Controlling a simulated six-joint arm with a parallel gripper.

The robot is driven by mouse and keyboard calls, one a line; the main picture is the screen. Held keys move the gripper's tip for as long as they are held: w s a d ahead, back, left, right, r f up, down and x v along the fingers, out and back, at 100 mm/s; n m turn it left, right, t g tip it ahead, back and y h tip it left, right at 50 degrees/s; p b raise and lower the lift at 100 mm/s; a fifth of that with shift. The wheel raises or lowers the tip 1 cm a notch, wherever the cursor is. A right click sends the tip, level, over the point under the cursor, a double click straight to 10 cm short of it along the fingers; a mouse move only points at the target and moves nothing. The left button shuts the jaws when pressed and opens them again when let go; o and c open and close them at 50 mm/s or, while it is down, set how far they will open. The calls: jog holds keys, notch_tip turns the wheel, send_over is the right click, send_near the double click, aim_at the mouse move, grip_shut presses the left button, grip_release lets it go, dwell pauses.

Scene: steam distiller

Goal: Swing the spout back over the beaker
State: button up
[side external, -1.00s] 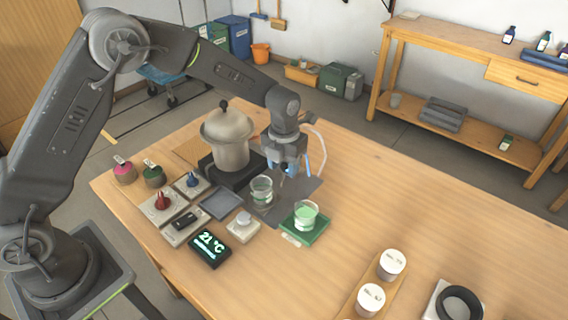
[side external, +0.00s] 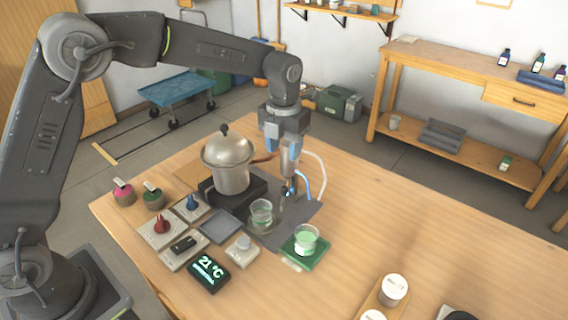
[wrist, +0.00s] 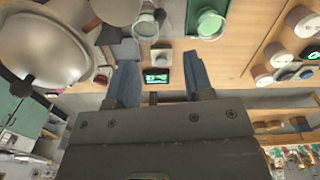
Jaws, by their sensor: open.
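The silver still pot (side external: 228,168) with a black knob sits on a dark hot plate, and a copper pipe leads from it to the upright condenser (side external: 290,183). A small dark spout (side external: 284,198) shows low on the condenser, close to the right of the clear beaker (side external: 262,214); whether its tip is over the rim is hard to tell. A second beaker (side external: 305,240) with green liquid stands on a green tray. My gripper (side external: 284,150) is open, above the spout, beside the condenser top. The wrist view shows its blue fingers (wrist: 160,78) apart and empty.
Blue and white hoses (side external: 306,185) loop to the right of the condenser. Knob boxes (side external: 162,226) and a display reading 21 °C (side external: 209,271) stand in front. White-lidded jars (side external: 393,290) are at the front right.

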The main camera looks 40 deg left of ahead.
jog(key=shift+r, duration=0.7)
